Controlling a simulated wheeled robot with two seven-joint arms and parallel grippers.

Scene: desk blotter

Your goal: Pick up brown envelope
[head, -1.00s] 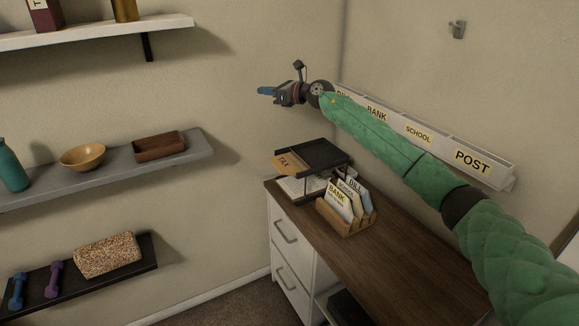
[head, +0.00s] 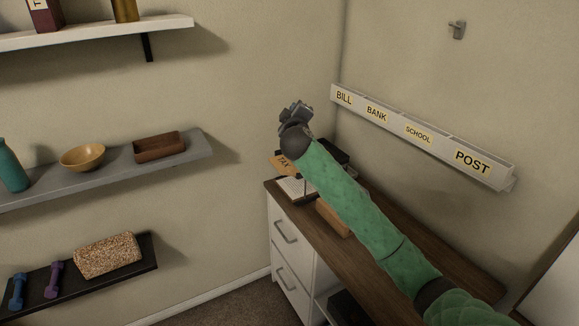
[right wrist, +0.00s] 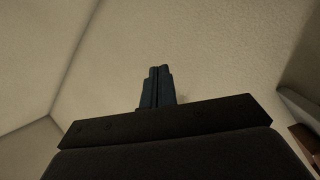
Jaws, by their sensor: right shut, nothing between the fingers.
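A brown envelope marked TAX (head: 283,164) lies in the upper-left part of the desk, sticking out of the black tray stack (head: 340,157). My right arm covers part of the stack. My right gripper (head: 297,108) is above the envelope in the head view, apart from it. Its blue fingers (right wrist: 157,86) are together and empty in the right wrist view, with only bare wall beyond them. My left gripper is not in view.
The wooden letter sorter (head: 331,220) is mostly hidden behind my right arm. A wall rack (head: 447,158) labelled BILL, BANK, SCHOOL and POST hangs above the desk (head: 385,268). Shelves (head: 110,168) with several objects are on the left wall.

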